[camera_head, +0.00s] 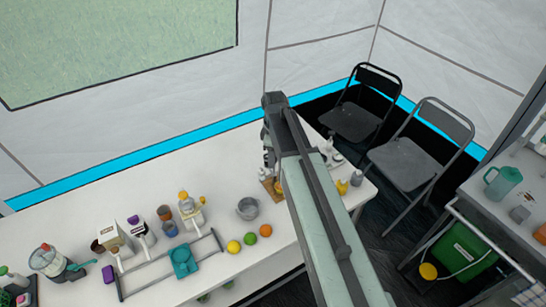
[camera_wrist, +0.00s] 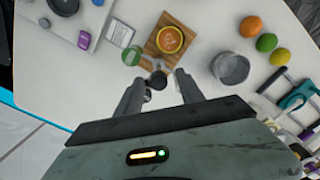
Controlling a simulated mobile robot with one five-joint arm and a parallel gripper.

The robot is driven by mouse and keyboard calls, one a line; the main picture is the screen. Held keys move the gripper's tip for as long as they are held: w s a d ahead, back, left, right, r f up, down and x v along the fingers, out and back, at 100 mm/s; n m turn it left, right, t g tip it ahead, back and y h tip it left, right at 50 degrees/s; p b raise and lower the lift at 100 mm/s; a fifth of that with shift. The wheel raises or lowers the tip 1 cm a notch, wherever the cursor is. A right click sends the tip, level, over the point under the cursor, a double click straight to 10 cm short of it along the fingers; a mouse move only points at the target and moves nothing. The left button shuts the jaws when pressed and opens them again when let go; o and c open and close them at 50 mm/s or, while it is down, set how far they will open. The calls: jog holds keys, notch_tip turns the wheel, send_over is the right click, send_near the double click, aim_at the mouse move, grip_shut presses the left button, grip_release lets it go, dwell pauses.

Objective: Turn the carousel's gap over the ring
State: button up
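My gripper (camera_wrist: 160,79) shows in the wrist view with its two fingers spread apart, so it is open. A small dark round knob (camera_wrist: 157,77) shows between the fingertips; I cannot tell how far below them it is, and no grip on it shows. Beyond it lies a square wooden board (camera_wrist: 152,48) with an orange round piece (camera_wrist: 170,39) on it, marked with a ring-like circle. I cannot tell for sure which piece is the carousel or where its gap is. In the head view my arm hides part of the wooden board (camera_head: 268,186).
A grey pot (camera_wrist: 231,67) and several fruits, including an orange (camera_wrist: 250,26), stand right of the board in the wrist view. A green-lidded jar (camera_wrist: 131,56) is close to the left finger.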

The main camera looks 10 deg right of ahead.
jog(key=shift+r, duration=0.1)
notch_tip(320, 180, up, 8)
jog(key=p, duration=0.8)
jog(key=shift+f, duration=0.2)
jog(key=shift+f+b, duration=0.25)
jog(key=shift+b, duration=0.05)
jog(key=s+f+m+b, duration=0.3)
jog(key=s+m, duration=0.9)
jog(key=s, duration=0.1)
jog(key=shift+s+a+m, duration=0.3)
jog(key=shift+s, duration=0.05)
